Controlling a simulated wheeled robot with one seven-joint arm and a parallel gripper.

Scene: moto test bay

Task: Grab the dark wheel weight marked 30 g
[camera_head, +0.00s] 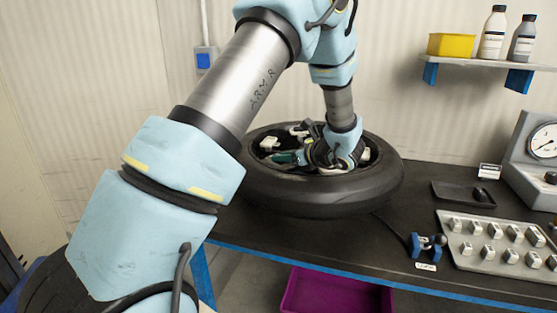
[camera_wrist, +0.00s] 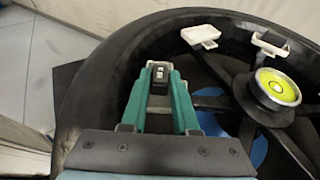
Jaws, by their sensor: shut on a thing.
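My gripper (camera_wrist: 158,75) has teal fingers and is shut on a small dark wheel weight (camera_wrist: 158,72) with a pale patch on its near face; the mark is too small to read. The fingers are just inside the tyre's left wall in the wrist view. In the head view my gripper (camera_head: 290,157) reaches into the wheel (camera_head: 320,196), which lies flat on the bench; my arm hides part of it and the held weight cannot be made out there. Whether the weight touches the rim, I cannot tell.
White clip-like pieces (camera_wrist: 200,37) and a round yellow-green level (camera_wrist: 277,87) are in the wheel. A tray of several weights (camera_head: 447,217), a blue tool (camera_head: 427,244), a shallow dark tray (camera_head: 446,195) and a gauge unit (camera_head: 540,150) stand right. A purple bin (camera_head: 335,295) is below.

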